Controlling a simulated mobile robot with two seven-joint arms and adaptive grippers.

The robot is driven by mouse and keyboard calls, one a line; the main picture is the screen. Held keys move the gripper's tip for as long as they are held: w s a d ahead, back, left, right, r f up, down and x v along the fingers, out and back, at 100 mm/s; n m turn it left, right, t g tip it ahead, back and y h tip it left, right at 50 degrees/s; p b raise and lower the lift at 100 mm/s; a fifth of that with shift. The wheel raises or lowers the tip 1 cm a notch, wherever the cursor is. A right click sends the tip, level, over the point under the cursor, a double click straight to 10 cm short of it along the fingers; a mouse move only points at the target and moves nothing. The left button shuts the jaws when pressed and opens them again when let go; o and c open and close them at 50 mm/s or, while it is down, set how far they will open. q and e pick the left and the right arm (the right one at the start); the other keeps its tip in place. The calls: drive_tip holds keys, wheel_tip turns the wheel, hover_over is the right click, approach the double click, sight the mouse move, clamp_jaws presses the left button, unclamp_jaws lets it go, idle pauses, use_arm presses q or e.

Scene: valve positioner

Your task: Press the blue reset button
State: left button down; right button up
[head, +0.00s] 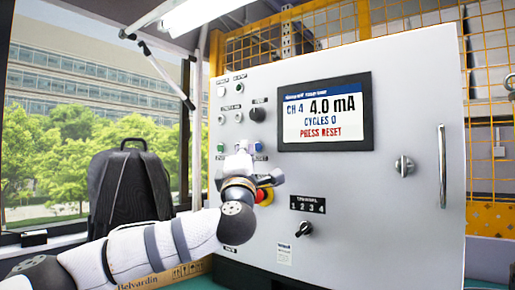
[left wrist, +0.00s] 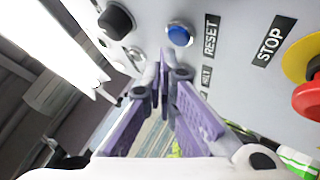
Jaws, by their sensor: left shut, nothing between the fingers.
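The blue reset button (left wrist: 180,34) is a round dome in a metal ring on the panel, beside the RESET label (left wrist: 211,36). In the head view it shows as a small blue spot (head: 258,147) just right of my left gripper (head: 241,148). In the left wrist view my left gripper (left wrist: 165,76) has its purple fingers closed together, with nothing between them. Its tips appear just below the button, apart from it in the picture; the depth gap is hard to judge. The display (head: 324,112) reads "4.0 mA", "CYCLES 0" and "PRESS RESET". My right gripper is not in view.
A red stop button on yellow (left wrist: 308,85) is close on the right in the left wrist view. A black knob (left wrist: 116,20) is left of the blue button. The grey cabinet (head: 420,80) has a door handle (head: 442,166). A black backpack (head: 128,186) stands at left.

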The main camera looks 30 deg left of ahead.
use_arm(q)
drive_tip(key=shift+w, duration=0.15)
drive_tip(key=shift+w, duration=0.3)
drive_tip(key=shift+w+d, duration=0.1)
drive_tip(key=shift+w, duration=0.25)
idle(0.6)
drive_tip(key=shift+s, duration=0.8)
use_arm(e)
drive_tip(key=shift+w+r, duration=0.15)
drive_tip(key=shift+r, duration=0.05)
use_arm(q)
drive_tip(key=s, duration=0.1)
drive_tip(key=s+p, duration=0.1)
drive_tip(key=s, duration=0.3)
drive_tip(key=shift+a+p, duration=0.3)
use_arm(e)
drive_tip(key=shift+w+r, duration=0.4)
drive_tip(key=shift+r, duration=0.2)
